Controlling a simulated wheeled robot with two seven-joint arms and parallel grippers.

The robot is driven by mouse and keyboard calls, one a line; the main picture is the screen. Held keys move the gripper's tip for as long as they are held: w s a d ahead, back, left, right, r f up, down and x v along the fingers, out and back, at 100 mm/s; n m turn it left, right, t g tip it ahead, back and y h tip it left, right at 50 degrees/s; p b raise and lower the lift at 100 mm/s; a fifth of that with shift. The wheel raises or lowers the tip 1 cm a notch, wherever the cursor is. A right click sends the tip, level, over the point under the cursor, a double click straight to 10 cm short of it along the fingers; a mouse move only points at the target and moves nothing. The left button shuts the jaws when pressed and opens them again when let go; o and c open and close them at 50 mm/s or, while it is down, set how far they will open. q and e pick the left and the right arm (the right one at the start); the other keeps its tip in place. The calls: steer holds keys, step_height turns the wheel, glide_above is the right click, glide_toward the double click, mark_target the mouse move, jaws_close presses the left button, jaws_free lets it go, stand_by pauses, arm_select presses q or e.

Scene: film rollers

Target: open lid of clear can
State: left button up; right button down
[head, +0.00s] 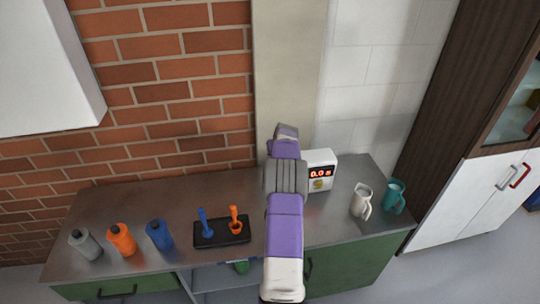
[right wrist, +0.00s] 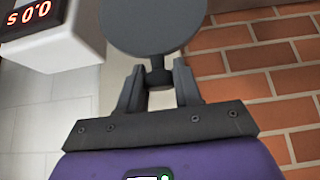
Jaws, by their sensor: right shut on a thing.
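My right gripper (right wrist: 158,84) is shut on the dark knob (right wrist: 157,76) of a round grey lid (right wrist: 155,25) in the right wrist view. The lid's disc lies beyond the fingertips and runs out of the picture's top edge. No clear can shows in either view, so I cannot tell whether the lid touches one. In the head view my purple and grey right arm reaches up over the counter and hides what is behind it; the fingers and lid cannot be made out there. My left gripper is not in view.
A white timer (head: 320,158) stands just right of my arm. White (head: 361,200) and teal (head: 394,196) mugs stand right. A brick wall (head: 165,80) is behind.

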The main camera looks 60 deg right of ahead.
stand_by(0.3)
steer(key=c, duration=0.8)
jaws_free()
steer(key=shift+d+f, duration=0.1)
steer(key=shift+f, duration=0.05)
steer(key=shift+b+v, duration=0.45)
steer(key=shift+v, duration=3.35)
